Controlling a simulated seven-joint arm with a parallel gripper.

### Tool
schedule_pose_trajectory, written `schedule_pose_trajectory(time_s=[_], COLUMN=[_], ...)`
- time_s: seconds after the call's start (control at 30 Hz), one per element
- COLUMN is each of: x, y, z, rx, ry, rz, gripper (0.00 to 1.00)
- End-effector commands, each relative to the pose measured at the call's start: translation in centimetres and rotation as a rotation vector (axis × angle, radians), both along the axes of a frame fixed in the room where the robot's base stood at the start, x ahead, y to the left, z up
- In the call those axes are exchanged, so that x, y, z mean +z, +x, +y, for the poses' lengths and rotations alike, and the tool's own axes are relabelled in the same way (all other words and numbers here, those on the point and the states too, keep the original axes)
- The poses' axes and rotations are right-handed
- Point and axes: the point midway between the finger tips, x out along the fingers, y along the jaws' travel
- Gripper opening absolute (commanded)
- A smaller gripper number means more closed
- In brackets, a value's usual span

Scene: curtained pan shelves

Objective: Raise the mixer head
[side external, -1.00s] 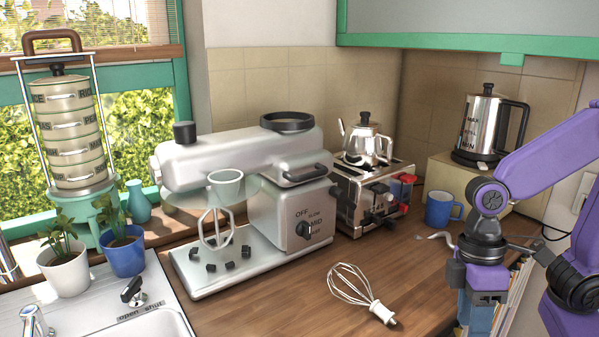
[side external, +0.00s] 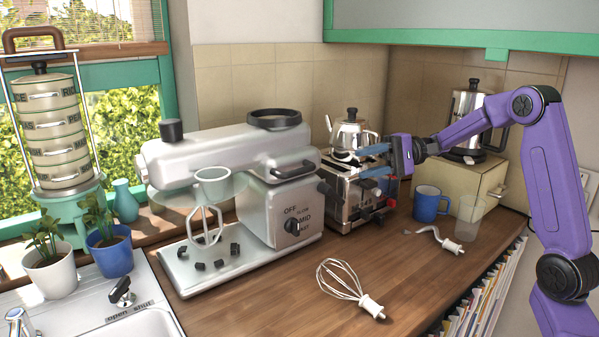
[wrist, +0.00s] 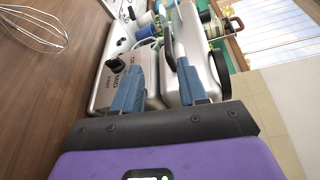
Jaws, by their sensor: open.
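The white stand mixer (side external: 230,165) stands on the counter with its head (side external: 225,150) level and lowered. A dark handle (side external: 293,170) is on the head's side, and a black dial (side external: 292,226) is on the body. My gripper (side external: 362,162) is open, in front of the toaster and right of the mixer, fingers pointing left. In the wrist view, my open fingers (wrist: 155,60) extend toward the mixer body (wrist: 148,75) and head (wrist: 197,75). Nothing is seen between them.
A toaster (side external: 350,205) with a kettle (side external: 350,131) on it stands behind my fingers. A blue mug (side external: 430,204), a clear glass (side external: 467,218) and a dough hook (side external: 448,244) are at the right. A whisk (side external: 350,288) lies on the front counter.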

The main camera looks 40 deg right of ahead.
Motion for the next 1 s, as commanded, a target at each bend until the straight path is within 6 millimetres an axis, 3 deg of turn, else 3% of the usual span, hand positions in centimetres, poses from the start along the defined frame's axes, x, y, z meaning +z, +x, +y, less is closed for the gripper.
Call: schedule_pose_trajectory(time_s=[0.1, 0.27, 1.0], x=[0.4, 0.4, -0.7], y=[0.7, 1.3, 6.1], z=[-1.4, -0.5, 11.9], rx=[-0.040, -0.043, -0.039], ry=[0.030, 0.033, 0.031], rz=[-0.020, -0.024, -0.021], gripper=[0.42, 0.42, 0.42])
